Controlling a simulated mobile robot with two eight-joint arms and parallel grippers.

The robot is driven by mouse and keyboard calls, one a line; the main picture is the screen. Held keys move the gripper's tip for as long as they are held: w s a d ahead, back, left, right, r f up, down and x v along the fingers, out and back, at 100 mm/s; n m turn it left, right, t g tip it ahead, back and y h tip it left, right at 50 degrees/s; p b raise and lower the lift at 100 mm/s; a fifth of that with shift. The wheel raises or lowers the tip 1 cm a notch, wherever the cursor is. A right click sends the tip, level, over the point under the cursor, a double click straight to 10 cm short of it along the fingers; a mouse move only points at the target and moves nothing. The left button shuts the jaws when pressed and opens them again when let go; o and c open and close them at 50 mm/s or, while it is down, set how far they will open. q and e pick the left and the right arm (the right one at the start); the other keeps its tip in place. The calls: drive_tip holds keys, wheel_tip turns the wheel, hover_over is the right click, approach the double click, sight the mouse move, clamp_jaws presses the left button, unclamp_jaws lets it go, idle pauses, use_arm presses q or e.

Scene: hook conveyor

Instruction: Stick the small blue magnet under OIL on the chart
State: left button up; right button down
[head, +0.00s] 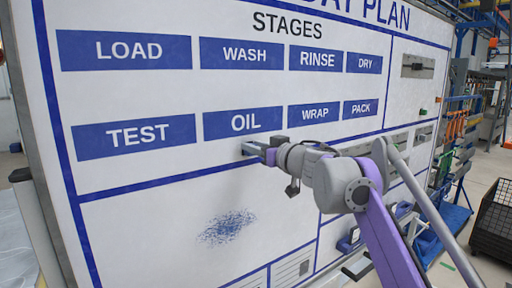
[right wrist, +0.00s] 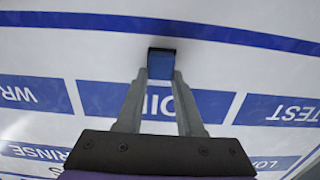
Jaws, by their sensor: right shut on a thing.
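The white chart (head: 150,170) stands upright with blue labels under the heading STAGES. The OIL label (head: 244,122) is in the lower row, between TEST and WRAP. My right gripper (head: 252,150) is at the chart's face just below the right part of OIL. In the right wrist view, where the chart appears upside down, my right gripper (right wrist: 160,78) is shut on the small blue magnet (right wrist: 160,66), which has a dark edge. The fingers and magnet partly cover OIL there. I cannot tell whether the magnet touches the chart. My left gripper is not in view.
The TEST label (head: 134,136) and WRAP label (head: 314,116) flank OIL. A patch of blue scribble (head: 227,227) is on the white area below. A blue rack (head: 458,150) and a dark wire crate (head: 494,215) stand at the right.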

drive_tip(key=shift+c, duration=2.3)
unclamp_jaws()
drive_tip(key=shift+d, duration=0.1)
